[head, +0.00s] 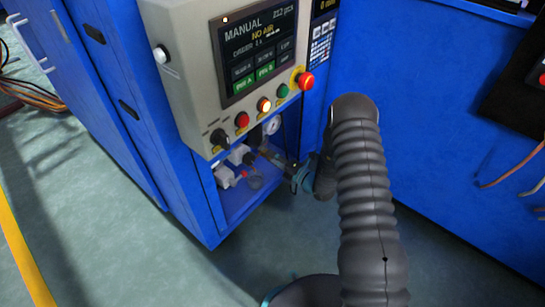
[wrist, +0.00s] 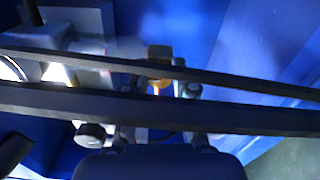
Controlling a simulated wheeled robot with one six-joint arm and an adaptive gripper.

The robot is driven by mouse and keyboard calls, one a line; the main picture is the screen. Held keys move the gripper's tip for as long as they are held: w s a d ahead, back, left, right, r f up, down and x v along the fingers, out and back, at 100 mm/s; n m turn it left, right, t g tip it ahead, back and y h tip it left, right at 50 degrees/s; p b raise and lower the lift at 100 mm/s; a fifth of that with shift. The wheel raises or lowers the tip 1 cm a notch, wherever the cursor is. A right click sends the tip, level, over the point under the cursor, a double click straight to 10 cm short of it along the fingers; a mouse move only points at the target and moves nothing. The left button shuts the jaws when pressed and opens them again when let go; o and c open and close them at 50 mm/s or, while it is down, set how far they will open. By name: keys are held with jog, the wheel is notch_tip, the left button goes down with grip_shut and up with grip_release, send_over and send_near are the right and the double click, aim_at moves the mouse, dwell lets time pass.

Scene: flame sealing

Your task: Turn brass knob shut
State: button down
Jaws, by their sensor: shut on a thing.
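The brass knob (wrist: 158,84) shows as a small yellow-brown piece in the upper middle of the wrist view, partly hidden by a dark bar. My gripper (wrist: 160,92) reaches up to it from below, with its fingers shut on the knob. In the head view, my gripper (head: 288,165) reaches into the open bay under the control panel from the right. A small brass-coloured part (head: 267,153) shows at its tip there. The contact is small and partly hidden in both views.
Dark bars (wrist: 240,122) cross the wrist view in front of the knob. A gauge (head: 272,127) and white fittings (head: 226,178) sit in the bay. Above, the control panel (head: 255,50) reads "MANUAL" and "NO AIR". A red stop button (head: 306,81) is at its right corner.

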jog(key=shift+w+d+m, duration=0.15)
jog(key=shift+m, duration=0.55)
jog(key=c, duration=1)
grip_release()
jog(key=shift+d, duration=0.1)
jog(key=shift+o, duration=0.2)
jog(key=shift+a, duration=0.2)
jog(key=shift+s+d, duration=0.1)
jog(key=shift+s, duration=0.1)
jog(key=v, duration=1.1)
jog(key=shift+s+d, duration=0.2)
jog(key=shift+d, duration=0.1)
